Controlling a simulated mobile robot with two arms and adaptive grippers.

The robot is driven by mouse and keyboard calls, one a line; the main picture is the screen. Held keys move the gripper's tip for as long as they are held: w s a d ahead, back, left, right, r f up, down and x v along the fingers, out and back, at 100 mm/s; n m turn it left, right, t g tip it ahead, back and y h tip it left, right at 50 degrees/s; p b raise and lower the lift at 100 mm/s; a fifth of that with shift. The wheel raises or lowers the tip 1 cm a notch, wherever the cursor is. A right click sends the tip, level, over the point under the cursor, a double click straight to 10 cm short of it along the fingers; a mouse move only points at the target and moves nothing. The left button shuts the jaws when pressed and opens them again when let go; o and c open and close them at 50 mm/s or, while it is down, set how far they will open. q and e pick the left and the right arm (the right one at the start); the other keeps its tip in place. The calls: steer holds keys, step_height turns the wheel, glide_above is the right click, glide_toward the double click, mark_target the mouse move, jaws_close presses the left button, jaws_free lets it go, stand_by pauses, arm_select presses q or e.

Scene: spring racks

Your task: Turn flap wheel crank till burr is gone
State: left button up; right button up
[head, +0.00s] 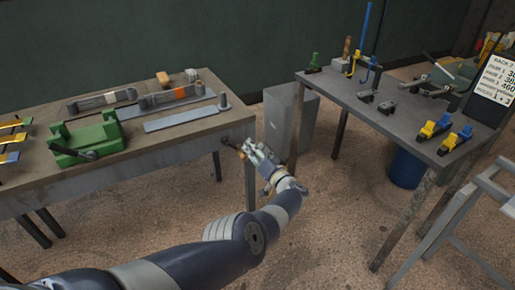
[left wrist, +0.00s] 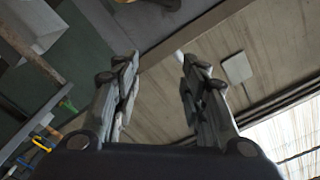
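My left gripper (head: 252,150) is at the right front corner of the left workbench, just off its edge. A small dark fitting (head: 228,143), which may be the crank, sticks out from that corner towards the fingers. I cannot tell whether they touch. In the left wrist view the fingers of my left gripper (left wrist: 155,68) stand apart with nothing clearly held between them. A dark part (left wrist: 150,5) shows at the top edge there, beyond the fingertips. I cannot make out a flap wheel or a burr for certain. My right gripper is not in view.
The left workbench (head: 185,135) carries a green fixture (head: 85,138), flat grey strips (head: 180,118) and grey bar blocks (head: 102,100). A grey cabinet (head: 283,118) stands behind the gripper. The right bench (head: 400,118) holds several clamps, with a blue bin (head: 406,168) below.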

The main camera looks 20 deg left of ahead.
arm_select(q)
steer(key=shift+s+d, duration=0.4)
steer(key=shift+d, duration=0.05)
